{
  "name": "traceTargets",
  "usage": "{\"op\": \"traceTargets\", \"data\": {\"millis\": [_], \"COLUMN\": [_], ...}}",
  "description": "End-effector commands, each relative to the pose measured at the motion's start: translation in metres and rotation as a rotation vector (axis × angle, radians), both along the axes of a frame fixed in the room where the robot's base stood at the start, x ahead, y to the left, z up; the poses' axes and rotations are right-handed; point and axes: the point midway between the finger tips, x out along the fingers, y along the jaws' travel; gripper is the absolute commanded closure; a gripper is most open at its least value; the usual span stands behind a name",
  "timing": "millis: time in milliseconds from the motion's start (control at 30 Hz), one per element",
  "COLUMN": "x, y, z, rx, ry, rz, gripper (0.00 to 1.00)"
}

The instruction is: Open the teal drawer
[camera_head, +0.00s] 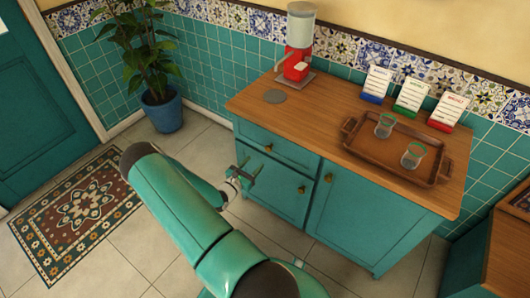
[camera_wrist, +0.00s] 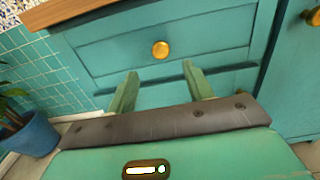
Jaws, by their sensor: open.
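The teal drawer (camera_head: 283,153) is the upper left front of a teal cabinet with a wooden top, and it looks shut. In the wrist view the drawer (camera_wrist: 118,50) faces me, with a round brass knob (camera_wrist: 160,49) at its middle. My gripper (camera_head: 245,174) is in front of the cabinet's left part, a little below and left of the drawer knob (camera_head: 268,148). In the wrist view my gripper (camera_wrist: 160,80) is open and empty, its two fingers apart. The knob shows beyond and above the gap between the fingertips, not between them.
A lower front (camera_head: 275,190) with its own knob and a cabinet door (camera_head: 350,213) adjoin the drawer. On the top stand a red dispenser (camera_head: 298,50) and a tray (camera_head: 429,172) with two glasses. A potted plant (camera_head: 163,112) stands left. Tiled floor lies before the cabinet.

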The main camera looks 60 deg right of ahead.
Motion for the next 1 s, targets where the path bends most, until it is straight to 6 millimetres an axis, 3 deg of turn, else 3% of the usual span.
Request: {"op": "traceTargets", "data": {"millis": [200,400,567,833,1000], "x": [-0.009,-0.013,-0.014,-0.014,-0.014], "y": [-0.044,-0.075,-0.086,-0.087,-0.087], "z": [0.0,0.0,0.0,0.0,0.0], "rx": [0.0,0.0,0.0,0.0,0.0], "ry": [-0.002,-0.002,-0.002,-0.001,-0.001], "rz": [-0.004,-0.003,-0.002,-0.001,-0.001], "gripper": [0.48,0.48,0.48,0.48,0.82]}}
